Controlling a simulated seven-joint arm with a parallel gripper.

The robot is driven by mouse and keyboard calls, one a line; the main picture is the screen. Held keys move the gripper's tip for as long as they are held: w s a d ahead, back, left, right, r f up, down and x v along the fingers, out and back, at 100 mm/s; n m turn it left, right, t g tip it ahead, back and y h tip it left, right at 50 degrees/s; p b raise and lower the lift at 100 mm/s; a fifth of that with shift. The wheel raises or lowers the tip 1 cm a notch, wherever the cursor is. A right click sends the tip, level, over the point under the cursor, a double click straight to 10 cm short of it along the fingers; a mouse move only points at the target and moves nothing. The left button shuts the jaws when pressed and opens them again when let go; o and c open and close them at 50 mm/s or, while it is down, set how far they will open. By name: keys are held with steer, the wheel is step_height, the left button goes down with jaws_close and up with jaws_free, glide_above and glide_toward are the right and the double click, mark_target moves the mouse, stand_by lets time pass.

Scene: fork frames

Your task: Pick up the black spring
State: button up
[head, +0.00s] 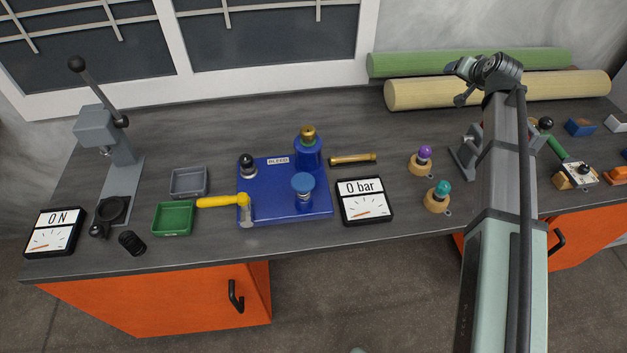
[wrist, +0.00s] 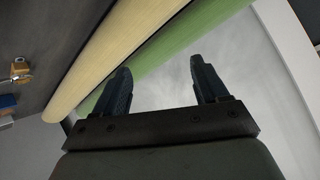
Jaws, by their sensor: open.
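The black spring (head: 132,243) lies on the front left of the workbench (head: 300,240), near the front edge, in the head view. It is a short dark coil, seen between the press base and the green tray. My gripper (head: 458,72) is far from it, raised over the back right of the bench near the rolls. In the wrist view my gripper (wrist: 162,82) shows two dark fingers spread apart with nothing between them. The spring is not in the wrist view.
Left of the spring are a "0 N" gauge (head: 53,232) and a lever press (head: 118,150). Right of it are a green tray (head: 173,219), a grey tray (head: 188,182) and a blue block (head: 265,208) with a yellow lever (head: 222,201). Two rolls (head: 500,90) lie at the back.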

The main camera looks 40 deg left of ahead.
steer(key=s+a+f+n+g+y, duration=0.1)
steer(key=s+a+n+g, duration=0.1)
steer(key=s+a, duration=0.75)
steer(key=s+a+f+n+g, duration=0.1)
steer(key=s+a+n, duration=0.1)
steer(key=s+a, duration=0.75)
steer(key=s+a+f+n+g, duration=0.2)
steer(key=s+a+n+g, duration=0.15)
steer(key=s+a, duration=1.3)
steer(key=n+g+h, duration=0.2)
steer(key=n+h, duration=0.1)
steer(key=n, duration=0.6)
glide_toward(128, 238)
steer(key=x, duration=0.7)
steer(key=shift+w+d, duration=0.1)
steer(key=shift+w, duration=0.2)
steer(key=shift+s+x, duration=0.2)
steer(key=shift+x, duration=1.15)
steer(key=shift+s+x, duration=0.2)
steer(key=shift+x, duration=1.1)
steer(key=shift+c, duration=0.5)
steer(key=c, duration=1)
